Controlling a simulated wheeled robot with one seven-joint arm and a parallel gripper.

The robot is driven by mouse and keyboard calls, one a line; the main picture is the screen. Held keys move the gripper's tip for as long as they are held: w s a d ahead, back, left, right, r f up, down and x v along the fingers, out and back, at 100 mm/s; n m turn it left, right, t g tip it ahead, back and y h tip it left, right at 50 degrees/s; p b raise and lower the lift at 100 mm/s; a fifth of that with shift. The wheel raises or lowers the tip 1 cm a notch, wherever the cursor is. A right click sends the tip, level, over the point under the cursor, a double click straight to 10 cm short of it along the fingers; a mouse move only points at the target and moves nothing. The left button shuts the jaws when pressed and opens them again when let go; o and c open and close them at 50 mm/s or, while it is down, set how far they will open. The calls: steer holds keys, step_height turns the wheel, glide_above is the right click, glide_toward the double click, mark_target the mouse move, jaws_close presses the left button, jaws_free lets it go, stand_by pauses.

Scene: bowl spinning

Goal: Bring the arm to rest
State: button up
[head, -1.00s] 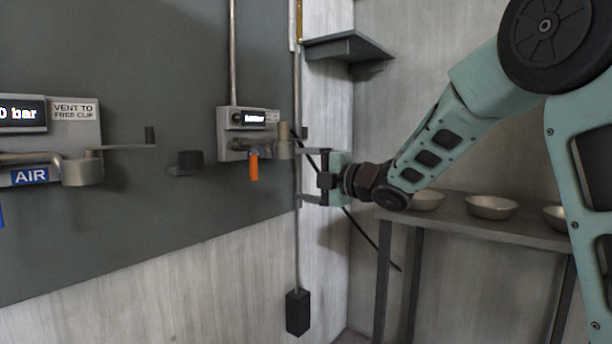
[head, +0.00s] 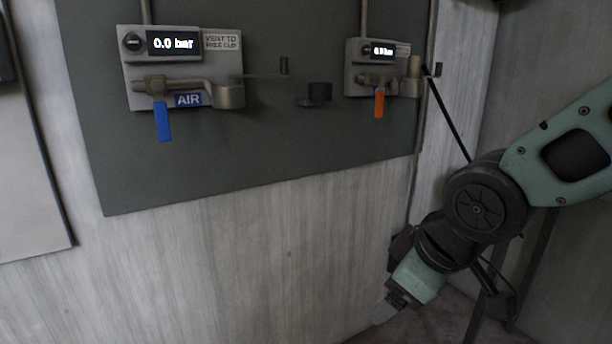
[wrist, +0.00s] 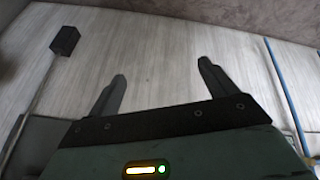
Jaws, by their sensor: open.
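My gripper (head: 380,316) hangs low at the right of the head view, pointing down and to the left in front of the pale wall, below the dark panel. In the wrist view my gripper (wrist: 160,88) shows two dark fingers spread apart with nothing between them. My arm is folded downward from the right edge of the head view. Nothing is seen touching the fingers.
A dark panel (head: 240,150) carries a left gauge unit (head: 180,65) with a blue lever (head: 162,120) and a right unit (head: 384,68) with an orange lever (head: 379,102). Both levers hang down. A black box (wrist: 66,40) shows in the wrist view.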

steer(key=s+f+m+g+h, duration=0.1)
steer(key=s+f+g, duration=0.1)
steer(key=s, duration=0.6)
steer(key=s+f+m+g+h, duration=0.1)
steer(key=s+f+g, duration=0.15)
steer(key=s, duration=0.55)
step_height(320, 180, up, 28)
steer(key=p, duration=2.7)
steer(key=shift+w+d, duration=0.25)
steer(key=shift+d, duration=0.15)
